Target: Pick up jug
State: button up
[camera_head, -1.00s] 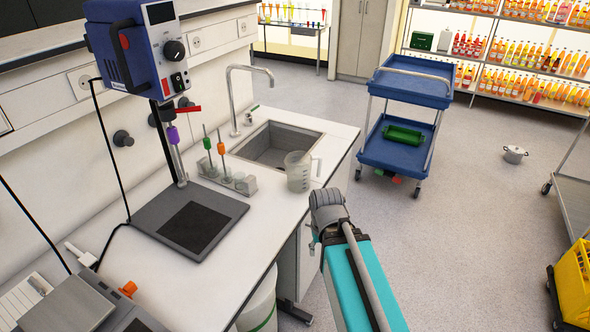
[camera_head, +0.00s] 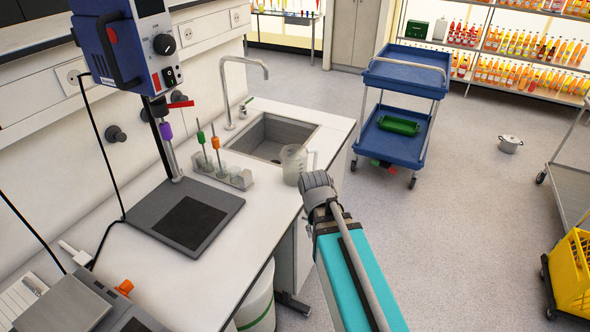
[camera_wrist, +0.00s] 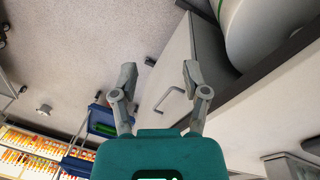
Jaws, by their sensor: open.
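The clear jug (camera_head: 294,163) stands upright on the white counter by the right front corner of the sink in the head view. Its handle points right. The end of my arm is just in front of the jug there and appears to overlap its lower right edge; the fingers are hard to make out in that view. In the wrist view my gripper (camera_wrist: 159,72) has its two fingers spread apart with nothing between them. The jug does not show in the wrist view.
A sink (camera_head: 272,137) with a tap lies behind the jug. A rack with stirrers (camera_head: 222,176) stands to its left, beside a stand's dark base plate (camera_head: 190,222). A cabinet handle (camera_wrist: 170,100) shows in the wrist view.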

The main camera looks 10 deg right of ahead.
jog(key=w+a+r+m+h, duration=0.1)
jog(key=w+r+m+h, duration=0.1)
jog(key=w, duration=0.2)
jog(key=w+a+r+m+h+p, duration=0.1)
jog(key=w+a+r+m+h, duration=0.1)
jog(key=w+m, duration=0.1)
jog(key=w+a+r+m+h+p, duration=0.1)
jog(key=w+a+r+m+h, duration=0.1)
jog(key=w, duration=0.4)
jog(key=shift+r+m+t+h, duration=0.3)
jog(key=shift+r+m+h, duration=0.1)
jog(key=shift+r+m, duration=0.15)
jog(key=w+a+r+m+t+h+p, duration=0.2)
jog(key=w+a+r+m+h, duration=0.3)
jog(key=w+a+r+m, duration=0.2)
jog(key=shift+w+a+r, duration=0.15)
jog(key=shift+a+r, duration=0.55)
jog(key=shift+a, duration=0.45)
jog(key=shift+d, duration=0.1)
jog(key=b, duration=0.3)
send_near(300, 165)
jog(key=shift+w+d+r, duration=0.1)
jog(key=shift+w+d, duration=0.15)
jog(key=shift+d, duration=0.5)
jog(key=shift+w+d+r, duration=0.1)
jog(key=shift+w+d, duration=0.15)
jog(key=shift+d, duration=0.45)
jog(key=shift+w+d, duration=0.25)
jog(key=shift+d, duration=0.5)
